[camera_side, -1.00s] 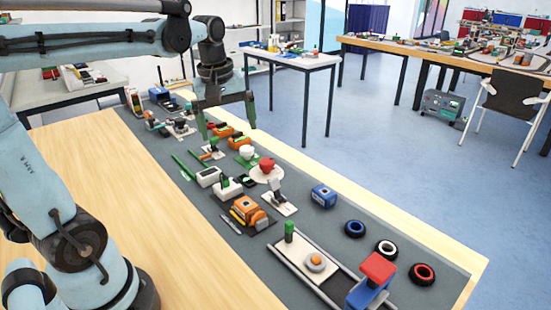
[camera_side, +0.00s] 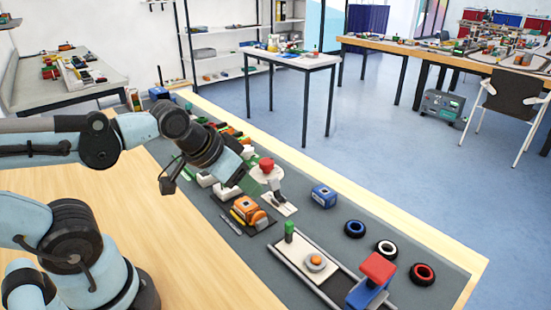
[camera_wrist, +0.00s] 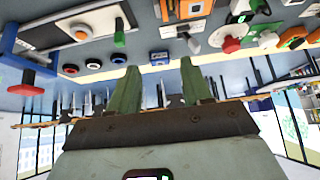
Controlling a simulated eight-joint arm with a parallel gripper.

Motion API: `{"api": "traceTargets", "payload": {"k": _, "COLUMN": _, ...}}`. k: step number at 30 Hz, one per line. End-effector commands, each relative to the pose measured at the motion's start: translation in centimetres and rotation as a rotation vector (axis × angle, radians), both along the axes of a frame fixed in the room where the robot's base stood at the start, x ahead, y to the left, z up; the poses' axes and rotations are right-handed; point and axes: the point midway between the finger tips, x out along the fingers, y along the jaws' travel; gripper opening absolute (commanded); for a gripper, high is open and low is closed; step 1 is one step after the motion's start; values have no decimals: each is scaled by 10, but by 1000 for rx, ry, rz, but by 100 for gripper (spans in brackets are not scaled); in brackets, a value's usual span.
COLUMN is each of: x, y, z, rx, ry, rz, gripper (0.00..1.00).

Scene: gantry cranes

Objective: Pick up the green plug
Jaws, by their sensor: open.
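A short upright green cylinder (camera_side: 289,232), the likeliest green plug, stands on the white plate (camera_side: 300,254) near the front of the mat. It also shows in the wrist view (camera_wrist: 119,36), at the upper left. My gripper (camera_side: 260,178) is above the middle of the mat, behind and left of the cylinder. In the wrist view my gripper (camera_wrist: 158,66) has its green fingers apart with nothing between them.
A red mushroom button (camera_side: 267,164), an orange block (camera_side: 246,208) and a lever switch (camera_side: 279,204) are near my gripper. A blue box (camera_side: 323,195), several wheels (camera_side: 386,248) and a red-topped blue stand (camera_side: 377,267) are to the right.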

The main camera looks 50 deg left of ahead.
Motion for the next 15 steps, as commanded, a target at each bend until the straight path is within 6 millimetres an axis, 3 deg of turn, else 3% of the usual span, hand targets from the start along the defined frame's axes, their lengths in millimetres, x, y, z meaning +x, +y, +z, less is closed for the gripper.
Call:
{"api": "traceTargets", "payload": {"k": 8, "x": 3, "y": 6, "z": 3, "rx": 8, "ry": 23, "rz": 8, "gripper": 49}}
{"api": "traceTargets", "payload": {"k": 15, "x": 24, "y": 47, "z": 19, "rx": 55, "ry": 197, "rz": 29, "gripper": 49}}
